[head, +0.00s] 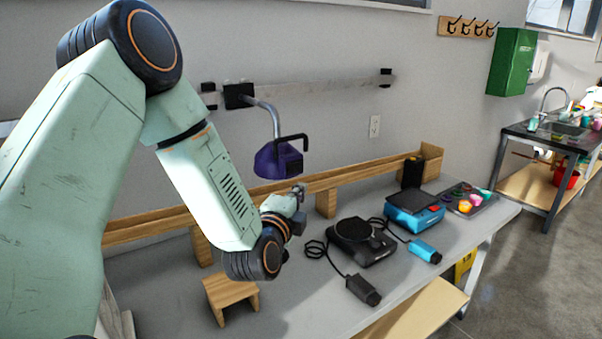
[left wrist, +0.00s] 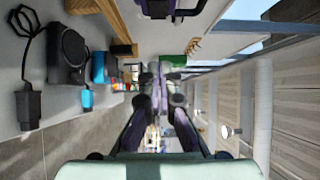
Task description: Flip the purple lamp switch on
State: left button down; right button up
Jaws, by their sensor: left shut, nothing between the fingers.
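The purple lamp (head: 276,161) hangs from a grey curved arm on the wall rail, above the back of the workbench, with a black bracket-shaped handle at its side. I cannot make out a switch on it. The lamp's underside (left wrist: 170,7) shows at the top edge of the left wrist view. My left gripper (head: 299,191) is just below the lamp and slightly right of it, apart from it. In the left wrist view its fingers (left wrist: 159,80) are shut with nothing between them. My right gripper is in neither view.
The grey workbench (head: 180,298) holds a wooden stand (head: 230,290), a black device (head: 361,242) with a corded handpiece (head: 362,289), a blue device (head: 415,211) and a tray (head: 484,206) of coloured items. A wooden ledge (head: 365,174) runs along the back.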

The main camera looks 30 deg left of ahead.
aim_at(296, 167)
pick_arm(q)
jog(key=w+a, duration=0.5)
jog(key=w, duration=0.4)
jog(key=shift+a+p, duration=0.3)
jog(key=shift+p, duration=0.15)
jog(key=shift+d, duration=0.1)
jog(key=shift+w+a, duration=0.15)
jog(key=shift+a, duration=0.15)
jog(key=shift+d, duration=0.1)
